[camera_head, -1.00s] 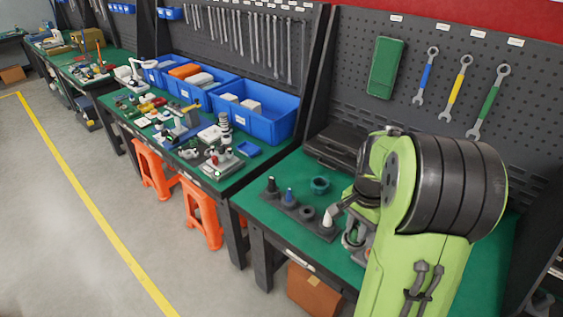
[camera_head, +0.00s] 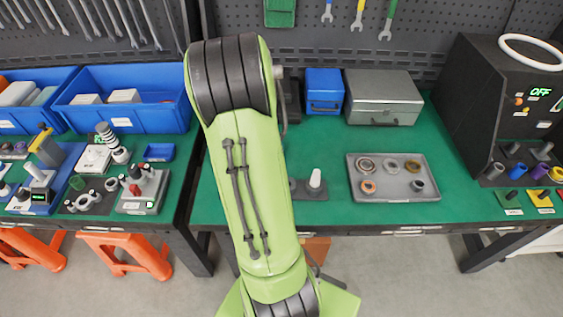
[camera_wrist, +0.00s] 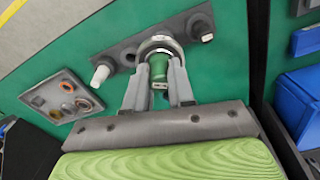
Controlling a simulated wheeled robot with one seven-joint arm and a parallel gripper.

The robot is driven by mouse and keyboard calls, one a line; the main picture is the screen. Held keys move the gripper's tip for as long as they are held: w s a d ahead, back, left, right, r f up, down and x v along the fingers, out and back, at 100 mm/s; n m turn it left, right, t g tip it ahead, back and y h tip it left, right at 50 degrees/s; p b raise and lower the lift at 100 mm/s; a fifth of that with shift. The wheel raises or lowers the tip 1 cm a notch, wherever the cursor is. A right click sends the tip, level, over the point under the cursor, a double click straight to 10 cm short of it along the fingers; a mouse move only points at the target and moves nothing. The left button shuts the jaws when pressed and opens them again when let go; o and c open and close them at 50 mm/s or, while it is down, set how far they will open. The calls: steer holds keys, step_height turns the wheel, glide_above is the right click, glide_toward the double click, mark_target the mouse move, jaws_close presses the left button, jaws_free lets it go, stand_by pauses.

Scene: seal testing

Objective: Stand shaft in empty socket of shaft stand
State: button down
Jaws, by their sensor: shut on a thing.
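The dark grey shaft stand (camera_wrist: 125,55) lies beyond the fingers, with a white shaft (camera_wrist: 101,74) at one end and a dark shaft (camera_wrist: 204,33) at the other. The held shaft and ring hide the stand's middle; I cannot tell whether they touch it. In the head view, my arm hides the gripper and most of the stand (camera_head: 312,195); its white shaft (camera_head: 315,179) shows.
A grey tray (camera_head: 392,198) with several rings lies right of the stand. A blue box (camera_head: 324,90) and a grey case (camera_head: 383,98) stand behind. A black test machine (camera_head: 485,95) stands at the right. Green bench top (camera_head: 330,140) is bare between the stand and boxes.

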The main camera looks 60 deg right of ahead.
steer(key=s+d+f+b, duration=0.7)
steer(key=f, duration=0.3)
steer(key=shift+d+f+b, duration=0.15)
steer(key=shift+d+b, duration=0.2)
steer(key=shift+b, duration=0.05)
steer(key=shift+s, duration=0.1)
steer(key=shift+f+b, duration=1.2)
steer(key=shift+f, duration=0.5)
steer(key=shift+f, duration=0.3)
steer(key=c, duration=1.3)
jaws_free()
steer(key=shift+o, duration=0.2)
steer(key=o, duration=0.5)
steer(key=shift+o, duration=0.2)
